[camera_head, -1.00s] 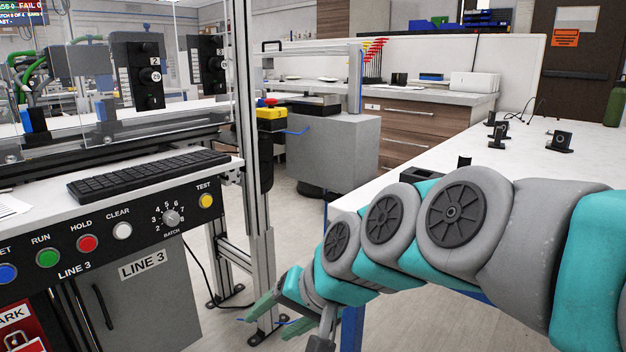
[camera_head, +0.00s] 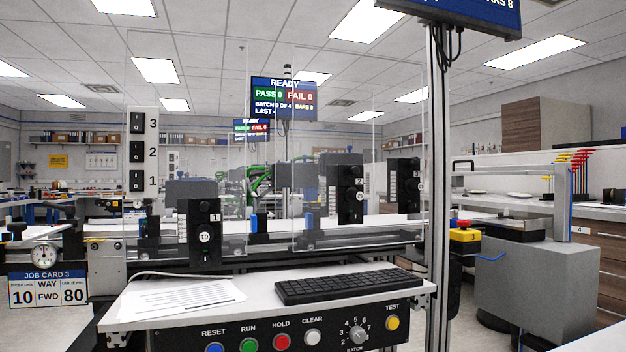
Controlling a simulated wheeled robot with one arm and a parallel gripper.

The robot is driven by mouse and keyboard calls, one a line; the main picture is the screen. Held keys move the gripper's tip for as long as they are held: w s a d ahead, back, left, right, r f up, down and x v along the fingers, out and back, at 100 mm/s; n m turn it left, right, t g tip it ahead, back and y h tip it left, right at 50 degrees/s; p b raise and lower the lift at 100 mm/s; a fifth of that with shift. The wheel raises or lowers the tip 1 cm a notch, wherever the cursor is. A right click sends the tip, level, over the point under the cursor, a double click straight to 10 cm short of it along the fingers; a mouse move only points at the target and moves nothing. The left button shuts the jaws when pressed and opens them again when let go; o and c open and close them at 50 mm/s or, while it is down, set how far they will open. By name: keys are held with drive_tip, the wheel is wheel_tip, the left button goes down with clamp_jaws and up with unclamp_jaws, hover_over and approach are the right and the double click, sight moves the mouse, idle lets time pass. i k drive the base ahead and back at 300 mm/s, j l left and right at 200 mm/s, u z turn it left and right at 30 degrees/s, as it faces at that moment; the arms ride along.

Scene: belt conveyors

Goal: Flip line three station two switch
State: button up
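A white switch panel (camera_head: 144,153) stands upright at the left, with black rocker switches numbered 3, 2 and 1 from top to bottom. The rocker beside the 2 (camera_head: 137,152) is in the middle. Along the line, a black station box marked 1 (camera_head: 204,232) is nearest. A second black box (camera_head: 350,188) stands further right behind the clear guard, and a third (camera_head: 402,186) is beyond it. The line's front control panel (camera_head: 300,333) carries colored buttons and a batch dial. Which way each rocker is set is too small to tell. My gripper is out of view.
A keyboard (camera_head: 347,286) and papers (camera_head: 180,296) lie on the shelf in front. A clear guard (camera_head: 335,130) and a metal post (camera_head: 437,170) bound the line. A yellow box with a red button (camera_head: 464,234) and a grey cabinet (camera_head: 535,285) are at right. A monitor (camera_head: 284,98) reads READY.

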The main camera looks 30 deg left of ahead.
sight(136, 150)
drive_tip(key=u, duration=2.2)
